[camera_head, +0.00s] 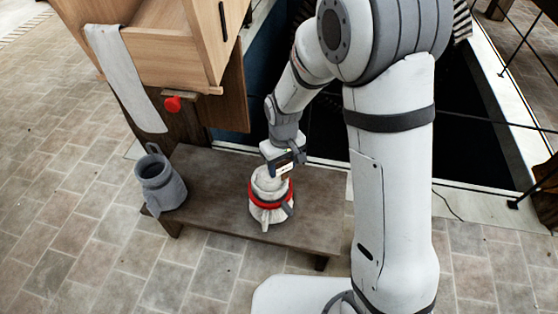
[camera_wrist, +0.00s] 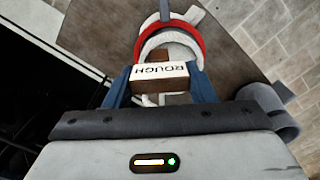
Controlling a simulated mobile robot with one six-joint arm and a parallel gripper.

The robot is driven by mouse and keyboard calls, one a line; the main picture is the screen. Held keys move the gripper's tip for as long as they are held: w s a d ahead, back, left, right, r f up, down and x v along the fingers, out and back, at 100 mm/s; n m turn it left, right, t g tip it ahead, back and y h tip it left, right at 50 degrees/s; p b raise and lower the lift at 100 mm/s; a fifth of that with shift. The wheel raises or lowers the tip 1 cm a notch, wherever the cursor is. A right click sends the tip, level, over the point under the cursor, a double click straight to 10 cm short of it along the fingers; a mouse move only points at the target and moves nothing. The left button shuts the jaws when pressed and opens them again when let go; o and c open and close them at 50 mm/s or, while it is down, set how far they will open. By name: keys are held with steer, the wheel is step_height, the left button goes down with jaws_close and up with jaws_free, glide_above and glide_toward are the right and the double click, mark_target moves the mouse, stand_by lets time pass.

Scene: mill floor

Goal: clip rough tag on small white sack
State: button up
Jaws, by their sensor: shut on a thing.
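The small white sack (camera_head: 267,213) stands upright on a low brown bench (camera_head: 215,215), with a red band around it. It also shows in the wrist view (camera_wrist: 171,22), beyond my fingers, with the red band curving around it. My gripper (camera_head: 284,172) is just above the sack's top. In the wrist view, my gripper (camera_wrist: 161,80) has its blue fingers shut on a brown block-like tag (camera_wrist: 160,77) whose pale face reads ROUGH. The tag overlaps the sack's near side in that view. I cannot tell whether it touches the sack.
A grey sack (camera_head: 161,187) stands at the bench's left end; a grey form shows at the wrist view's right (camera_wrist: 268,104). A wooden hopper (camera_head: 165,45) with a hanging pale cloth (camera_head: 125,78) and a red knob (camera_head: 173,104) rises behind. Tiled floor lies open at left.

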steer(key=shift+s+a, duration=0.5)
steer(key=shift+a, duration=0.05)
steer(key=shift+f+b, duration=1.85)
steer(key=shift+f, duration=0.55)
steer(key=shift+f, duration=0.15)
steer(key=shift+f+b, duration=1.15)
steer(key=shift+f, duration=0.6)
steer(key=o, duration=1)
steer(key=shift+o, duration=0.2)
steer(key=shift+r+p, duration=1.45)
steer(key=shift+r, duration=2.45)
steer(key=shift+r, duration=0.1)
